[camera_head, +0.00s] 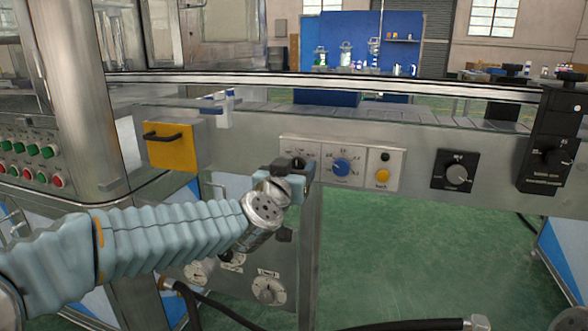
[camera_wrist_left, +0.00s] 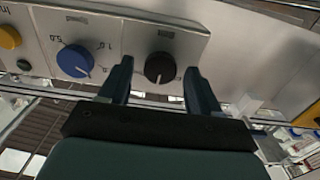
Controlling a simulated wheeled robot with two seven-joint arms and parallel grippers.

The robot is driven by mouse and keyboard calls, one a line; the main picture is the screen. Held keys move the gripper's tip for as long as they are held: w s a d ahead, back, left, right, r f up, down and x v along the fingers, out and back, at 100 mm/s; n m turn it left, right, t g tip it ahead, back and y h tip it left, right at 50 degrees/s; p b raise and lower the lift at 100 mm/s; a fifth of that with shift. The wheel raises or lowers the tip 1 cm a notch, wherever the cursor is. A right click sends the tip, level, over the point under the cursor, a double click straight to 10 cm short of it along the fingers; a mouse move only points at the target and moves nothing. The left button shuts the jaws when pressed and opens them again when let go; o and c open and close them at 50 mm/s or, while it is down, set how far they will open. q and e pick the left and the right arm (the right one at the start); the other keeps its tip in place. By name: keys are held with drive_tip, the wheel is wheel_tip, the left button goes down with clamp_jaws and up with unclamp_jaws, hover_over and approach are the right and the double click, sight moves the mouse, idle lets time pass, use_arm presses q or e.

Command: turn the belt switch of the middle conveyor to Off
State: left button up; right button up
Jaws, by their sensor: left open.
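A light control panel (camera_head: 363,154) sits on the conveyor's metal side. Its small black knob (camera_wrist_left: 159,67) is at the panel's left end in the head view, mostly hidden there by my gripper. I take it for the belt switch, but its labels are too small to read. My left gripper (camera_head: 289,172) is in front of this knob. In the left wrist view the open fingers (camera_wrist_left: 158,72) appear on either side of the knob; I cannot tell whether they touch it. My right gripper is not in view.
On the same panel are a blue dial (camera_head: 341,167) and a yellow button (camera_head: 382,175). A larger black dial (camera_head: 457,173) is further right. A yellow box with a handle (camera_head: 170,146) sticks out at left. Dials (camera_head: 268,290) and hoses are below. The green floor is open at right.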

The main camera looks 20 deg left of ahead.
use_arm(q)
drive_tip(key=c, duration=1)
drive_tip(key=shift+c, duration=0.2)
drive_tip(key=shift+n, duration=0.3)
drive_tip(key=n+b, duration=0.2)
drive_tip(key=n, duration=0.3)
drive_tip(key=shift+a+f, duration=0.1)
drive_tip(key=shift+n+b, duration=0.55)
drive_tip(key=shift+n, duration=1.55)
drive_tip(key=o, duration=1)
drive_tip(key=shift+o, duration=0.2)
